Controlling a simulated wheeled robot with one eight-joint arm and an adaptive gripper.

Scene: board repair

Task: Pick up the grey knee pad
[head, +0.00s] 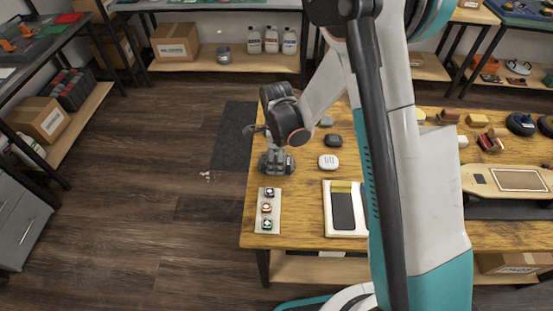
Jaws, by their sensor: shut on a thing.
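My gripper (277,158) points down over the left edge of the wooden workbench (300,200). It is shut on a dark grey piece, which looks like the grey knee pad (267,168). The gripper covers much of the pad, and it is too small to tell whether the pad touches the bench top.
A pale strip with several small coloured round parts (267,208) lies just in front. To the right are a white case (328,162), a dark case (333,140) and a white tray (361,228). A skateboard deck (510,180) lies far right. Floor on the left is open.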

